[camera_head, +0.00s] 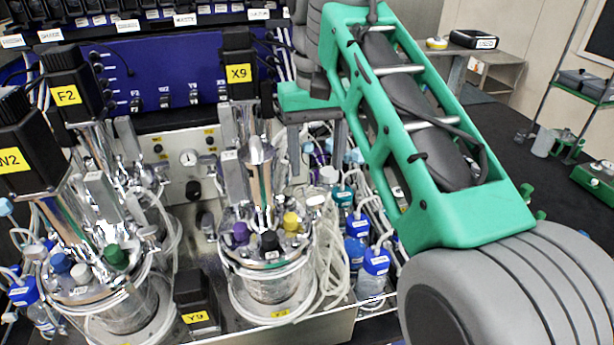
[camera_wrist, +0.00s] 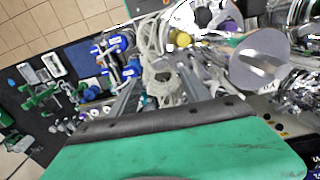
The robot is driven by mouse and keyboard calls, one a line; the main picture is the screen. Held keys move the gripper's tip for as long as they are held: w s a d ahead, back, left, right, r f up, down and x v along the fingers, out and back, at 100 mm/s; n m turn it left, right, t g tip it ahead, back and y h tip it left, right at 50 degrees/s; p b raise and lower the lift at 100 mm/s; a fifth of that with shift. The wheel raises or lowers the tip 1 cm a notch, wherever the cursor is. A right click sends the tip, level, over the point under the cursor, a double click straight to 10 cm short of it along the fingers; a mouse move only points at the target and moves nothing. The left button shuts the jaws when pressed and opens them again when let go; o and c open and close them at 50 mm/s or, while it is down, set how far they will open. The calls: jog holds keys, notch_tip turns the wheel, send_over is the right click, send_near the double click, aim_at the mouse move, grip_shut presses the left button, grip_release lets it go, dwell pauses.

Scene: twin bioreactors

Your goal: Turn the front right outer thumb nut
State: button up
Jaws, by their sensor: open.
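The right bioreactor (camera_head: 268,275) is a shiny metal vessel under the black motor labelled X9 (camera_head: 238,75). Purple, black and yellow caps sit on its crowded lid, and part of that lid shows at the top of the wrist view (camera_wrist: 200,18). I cannot pick out the front right outer thumb nut with certainty among the chrome fittings. My gripper (camera_head: 318,148) points down, behind and to the right of the lid in the head view. In the wrist view its two grey fingers (camera_wrist: 158,88) are apart, with nothing visibly held between them.
Pale coiled tubing (camera_head: 330,240) and blue-capped bottles (camera_head: 372,272) stand right of the vessel. A second bioreactor (camera_head: 125,300) is at left. A blue panel (camera_head: 160,75) stands behind. A grey metal disc (camera_wrist: 258,60) is close beside the fingers in the wrist view.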

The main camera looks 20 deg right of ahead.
aim_at(315, 200)
notch_tip(315, 200, down, 8)
jog(key=b, duration=0.7)
jog(key=shift+s+a+b, duration=0.1)
jog(key=shift+s+b, duration=0.05)
jog(key=shift+b, duration=0.15)
jog(key=shift+r, duration=0.15)
grip_shut()
